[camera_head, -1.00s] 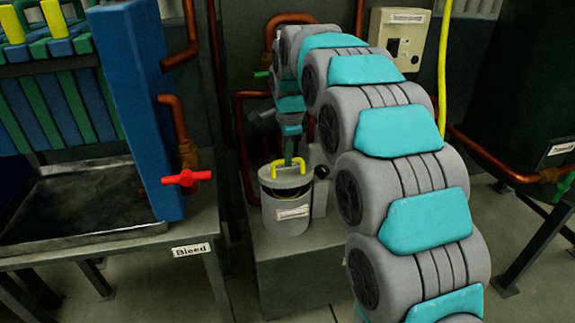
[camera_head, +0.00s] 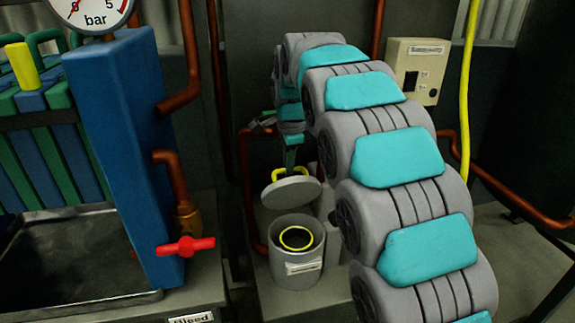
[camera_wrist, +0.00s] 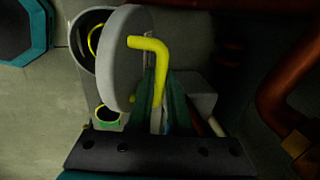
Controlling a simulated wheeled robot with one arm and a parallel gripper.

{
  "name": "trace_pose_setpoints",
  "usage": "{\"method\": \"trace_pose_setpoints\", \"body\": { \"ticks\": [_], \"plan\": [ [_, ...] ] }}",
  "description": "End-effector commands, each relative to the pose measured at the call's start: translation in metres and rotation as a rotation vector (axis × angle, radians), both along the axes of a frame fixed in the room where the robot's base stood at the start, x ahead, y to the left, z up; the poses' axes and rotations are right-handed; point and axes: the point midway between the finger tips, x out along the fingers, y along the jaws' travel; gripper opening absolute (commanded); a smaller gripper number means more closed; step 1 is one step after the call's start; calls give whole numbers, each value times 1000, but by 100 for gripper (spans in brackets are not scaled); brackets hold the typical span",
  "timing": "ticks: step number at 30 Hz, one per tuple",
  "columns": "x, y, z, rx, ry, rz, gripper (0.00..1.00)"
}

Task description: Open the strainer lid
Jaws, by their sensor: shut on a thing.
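The strainer is a grey cylindrical pot (camera_head: 296,273) with a white label on its front. Its mouth is uncovered and a yellow ring (camera_head: 296,238) shows inside. The round grey lid (camera_head: 291,193) is raised and tilted behind the mouth, with a yellow handle (camera_head: 277,180) on its top. My gripper (camera_head: 290,163) is shut on the yellow handle. In the wrist view, the green fingers (camera_wrist: 158,95) close around the handle (camera_wrist: 150,45), and the lid (camera_wrist: 122,60) stands almost edge-on beside the open pot (camera_wrist: 84,40). The head view hides part of the handle.
At left stand a blue filter press with a gauge (camera_head: 95,15), a red valve handle (camera_head: 186,246) and a black tray (camera_head: 60,265). Copper pipes (camera_head: 470,180) run behind. A control box (camera_head: 418,70) hangs on the back wall. My arm fills the middle right.

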Motion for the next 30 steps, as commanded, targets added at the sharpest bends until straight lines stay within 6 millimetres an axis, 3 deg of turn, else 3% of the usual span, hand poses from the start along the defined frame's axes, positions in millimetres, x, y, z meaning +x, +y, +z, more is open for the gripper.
{"method": "trace_pose_setpoints", "body": {
  "ticks": [18,19,21,26,30],
  "plan": [
    [-4,-1,-1,0,4,0,0],
    [-4,-1,-1,0,3,0,20],
    [-4,-1,-1,0,3,0,28],
    [-4,-1,0,0,2,0,46],
    [-4,-1,0,1,1,-1,47]
  ]
}}
